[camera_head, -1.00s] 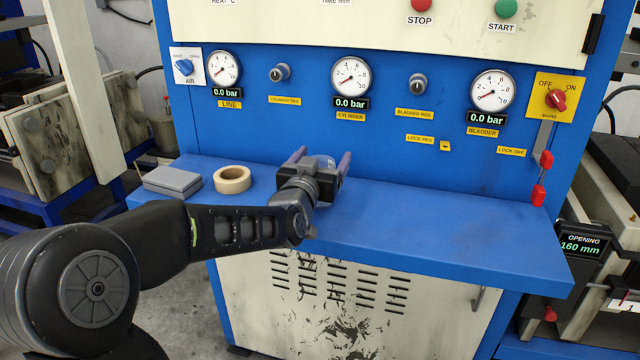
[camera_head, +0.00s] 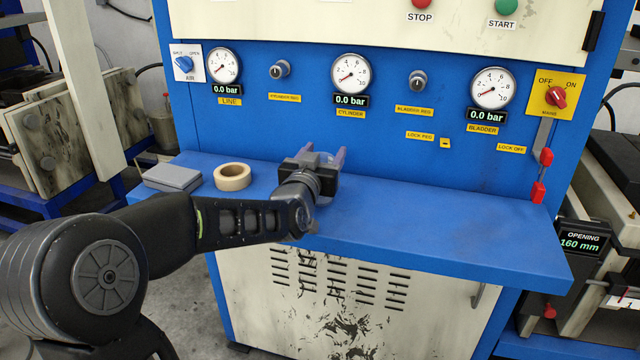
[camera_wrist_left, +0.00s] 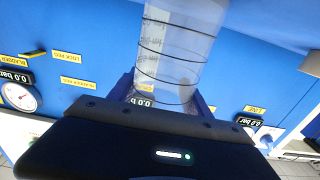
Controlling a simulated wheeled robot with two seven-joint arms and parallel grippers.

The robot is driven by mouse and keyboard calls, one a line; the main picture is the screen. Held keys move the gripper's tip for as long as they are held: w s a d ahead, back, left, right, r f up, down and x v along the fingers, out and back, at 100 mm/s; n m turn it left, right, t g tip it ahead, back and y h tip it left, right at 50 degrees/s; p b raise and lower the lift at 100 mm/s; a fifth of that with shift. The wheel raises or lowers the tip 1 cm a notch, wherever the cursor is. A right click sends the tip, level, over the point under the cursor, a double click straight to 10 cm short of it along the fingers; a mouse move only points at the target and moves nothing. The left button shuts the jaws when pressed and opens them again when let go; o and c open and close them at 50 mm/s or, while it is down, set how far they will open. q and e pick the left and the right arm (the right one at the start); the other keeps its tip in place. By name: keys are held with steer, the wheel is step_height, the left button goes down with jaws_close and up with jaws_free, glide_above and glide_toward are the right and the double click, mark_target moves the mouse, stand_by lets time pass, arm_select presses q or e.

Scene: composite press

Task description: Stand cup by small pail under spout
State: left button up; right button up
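A clear cup (camera_wrist_left: 178,50) with dark rings around its wall fills the space between my left fingers in the left wrist view. My left gripper (camera_head: 323,154) is over the blue shelf, near the panel, with its fingers against the cup's sides. In the head view only a little of the cup (camera_head: 326,159) shows between the fingers; the gripper hides the rest. I cannot tell whether the cup touches the shelf. I can make out no spout and no clear small pail. My right gripper is not in view.
A tape roll (camera_head: 232,177) and a grey block (camera_head: 172,178) lie on the blue shelf (camera_head: 450,230), left of the gripper. The shelf is clear to the right. The panel with gauges rises behind. A greyish can (camera_head: 163,131) stands at the far left.

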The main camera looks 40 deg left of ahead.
arm_select(q)
jaws_close()
stand_by(0.4)
steer(key=shift+r, duration=0.1)
step_height(320, 180, up, 18)
steer(key=p, duration=0.5)
stand_by(0.6)
